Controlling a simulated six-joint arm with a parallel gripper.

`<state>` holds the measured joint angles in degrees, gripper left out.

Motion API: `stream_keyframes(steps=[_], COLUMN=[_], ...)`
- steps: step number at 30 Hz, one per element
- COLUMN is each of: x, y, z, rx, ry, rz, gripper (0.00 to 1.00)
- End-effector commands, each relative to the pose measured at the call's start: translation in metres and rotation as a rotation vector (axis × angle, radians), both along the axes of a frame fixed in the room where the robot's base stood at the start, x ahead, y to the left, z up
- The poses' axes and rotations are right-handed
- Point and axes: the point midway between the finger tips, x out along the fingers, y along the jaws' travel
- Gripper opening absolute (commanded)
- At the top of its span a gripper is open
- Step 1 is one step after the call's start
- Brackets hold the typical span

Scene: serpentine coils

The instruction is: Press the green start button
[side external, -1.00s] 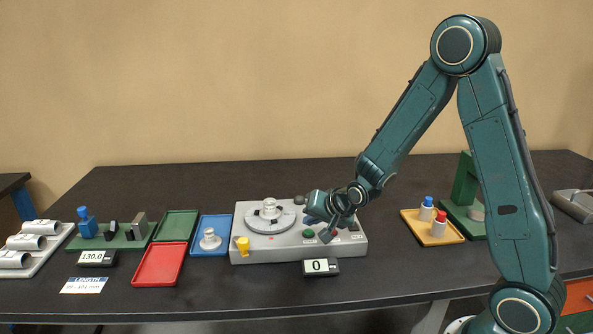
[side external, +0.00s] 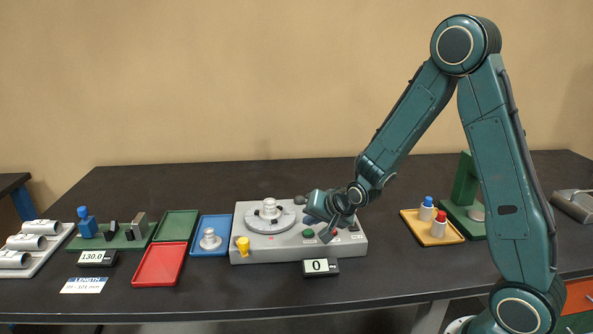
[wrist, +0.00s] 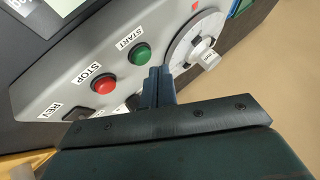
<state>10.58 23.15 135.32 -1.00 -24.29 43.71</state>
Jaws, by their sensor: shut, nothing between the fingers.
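The green start button (side external: 308,234) sits on the sloped front of the grey machine (side external: 262,257). In the wrist view the green button (wrist: 139,54) lies under a START label, just beyond and to the left of my fingertips. My gripper (wrist: 156,72) is shut and empty, its two fingers together. In the side view my gripper (side external: 327,237) hangs over the right part of the machine, its tip close to the right of the green button. I cannot tell whether it touches the panel.
A red STOP button (wrist: 104,85) is beside the green one. A yellow knob (side external: 243,245) and a counter reading 0 (side external: 320,267) are near the machine's front. Red (side external: 160,266) and blue (side external: 211,247) trays lie left.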

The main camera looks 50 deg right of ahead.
Motion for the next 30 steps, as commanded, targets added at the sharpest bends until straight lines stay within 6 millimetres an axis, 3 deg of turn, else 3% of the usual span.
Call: stream_keyframes(steps=[30], x=[0.0000], y=[0.0000], z=[-0.0086], rx=[0.000], ry=[0.000], rz=[0.000], gripper=[0.00])
